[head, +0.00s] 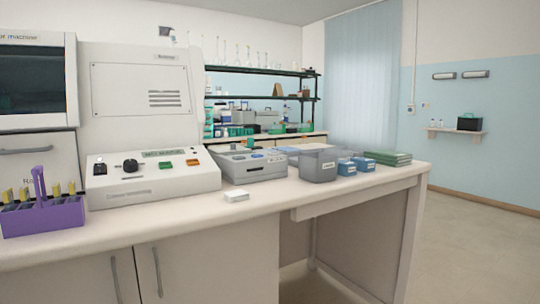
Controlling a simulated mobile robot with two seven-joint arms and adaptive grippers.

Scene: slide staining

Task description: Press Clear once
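A white control box (150,181) stands on the bench at the left, with a black knob (130,166), a dark switch (100,168), a small display (163,153), a green button (165,165) and an orange button (192,162) on its sloped top. A grey device (250,163) with a small screen and small blue-marked controls sits to its right. The lettering on both is too small to read, so I cannot tell which button is Clear. Neither of my grippers is in the head view.
A purple rack (43,217) with yellow-topped slides stands at the left front. A small white block (236,196) lies near the front edge. A grey container (318,164), blue boxes (346,168) and green stacked items (388,158) stand to the right. The bench front (130,232) is mostly clear.

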